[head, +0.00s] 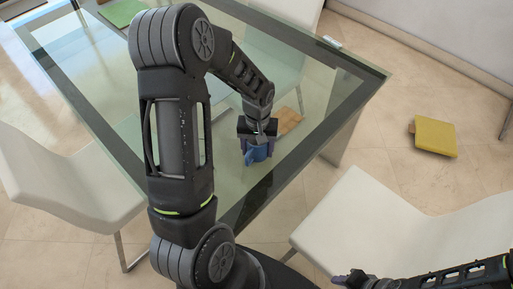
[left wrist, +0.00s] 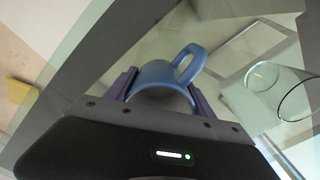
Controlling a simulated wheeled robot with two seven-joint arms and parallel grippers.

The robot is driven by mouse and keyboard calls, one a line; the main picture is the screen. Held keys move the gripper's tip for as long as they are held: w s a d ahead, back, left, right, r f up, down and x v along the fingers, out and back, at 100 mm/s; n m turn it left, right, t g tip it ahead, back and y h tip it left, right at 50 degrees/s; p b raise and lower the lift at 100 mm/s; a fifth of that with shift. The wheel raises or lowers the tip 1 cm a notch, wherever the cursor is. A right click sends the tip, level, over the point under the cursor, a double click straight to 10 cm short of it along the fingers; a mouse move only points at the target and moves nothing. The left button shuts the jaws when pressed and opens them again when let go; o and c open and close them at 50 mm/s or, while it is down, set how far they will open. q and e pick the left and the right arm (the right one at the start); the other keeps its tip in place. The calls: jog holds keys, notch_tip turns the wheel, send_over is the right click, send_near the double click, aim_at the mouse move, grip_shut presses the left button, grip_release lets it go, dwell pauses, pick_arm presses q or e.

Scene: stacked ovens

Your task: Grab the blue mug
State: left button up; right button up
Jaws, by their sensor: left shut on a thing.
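The blue mug (head: 258,153) is at the end of my left arm, over the front part of the glass table (head: 245,190). My left gripper (head: 257,136) points down and is shut on the mug. In the left wrist view the mug (left wrist: 162,76) sits between the two purple fingers, its handle pointing up and right. I cannot tell whether the mug touches the glass. My right gripper (head: 345,279) shows at the bottom right, away from the mug; its finger opening is unclear.
A wooden board (head: 289,120) lies just beyond the mug. A clear drinking glass (left wrist: 272,92) stands near the mug in the left wrist view. White chairs (head: 400,220) flank the table. A yellow square object (head: 435,137) lies on the floor at right.

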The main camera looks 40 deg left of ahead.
pick_arm(q)
jog(key=c, duration=0.6)
jog(key=shift+o, duration=0.2)
jog(key=shift+r, duration=0.1)
notch_tip(320, 180, up, 10)
jog(key=b, duration=0.1)
dwell(0.5)
